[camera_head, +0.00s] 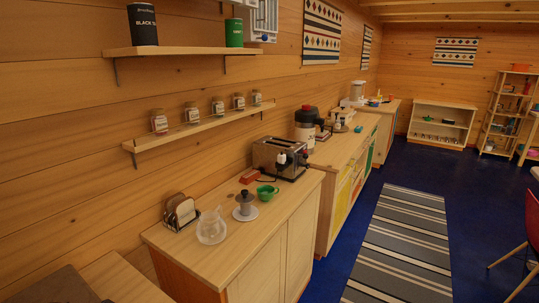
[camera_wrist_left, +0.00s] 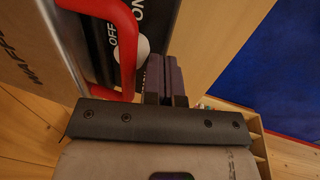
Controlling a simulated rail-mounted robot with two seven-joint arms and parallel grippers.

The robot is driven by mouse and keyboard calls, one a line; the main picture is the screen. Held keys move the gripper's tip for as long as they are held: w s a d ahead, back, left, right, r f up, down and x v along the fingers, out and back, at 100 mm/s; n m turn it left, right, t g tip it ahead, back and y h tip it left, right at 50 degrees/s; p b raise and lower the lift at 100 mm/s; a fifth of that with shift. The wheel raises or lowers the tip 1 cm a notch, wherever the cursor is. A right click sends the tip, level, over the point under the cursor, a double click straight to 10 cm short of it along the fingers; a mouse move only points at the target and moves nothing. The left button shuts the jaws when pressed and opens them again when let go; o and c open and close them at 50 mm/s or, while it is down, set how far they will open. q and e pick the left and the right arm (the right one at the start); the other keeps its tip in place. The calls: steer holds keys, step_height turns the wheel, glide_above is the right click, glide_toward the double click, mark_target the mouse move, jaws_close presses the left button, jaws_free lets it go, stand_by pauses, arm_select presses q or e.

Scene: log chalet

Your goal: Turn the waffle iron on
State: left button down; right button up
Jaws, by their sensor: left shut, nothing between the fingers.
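The waffle iron (camera_wrist_left: 45,45) fills the upper left of the left wrist view, a grey metal body with partly visible lettering. A red handle (camera_wrist_left: 127,60) stands out from it. Beside the handle is a black panel marked OFF and ON, with a pale rounded knob (camera_wrist_left: 143,48) partly hidden by the handle and my fingers. Its setting cannot be made out. My left gripper (camera_wrist_left: 165,62) is shut and empty, its dark fingertips just right of the knob; I cannot tell if they touch. I cannot pick out the waffle iron in the head view. My right gripper is in neither view.
In the head view, a wooden counter (camera_head: 262,240) carries a toaster (camera_head: 279,158), a green cup (camera_head: 267,192), a glass jug (camera_head: 211,226) and a toast rack (camera_head: 180,212). Wall shelves hold jars. The blue floor with a striped rug (camera_head: 405,250) lies open to the right.

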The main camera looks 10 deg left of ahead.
arm_select(q)
steer(key=p+v, duration=0.1)
steer(key=v, duration=0.2)
steer(key=a+p+v, duration=0.1)
steer(key=p+v, duration=0.1)
steer(key=shift+w+r, duration=0.25)
steer(key=shift+r, duration=0.25)
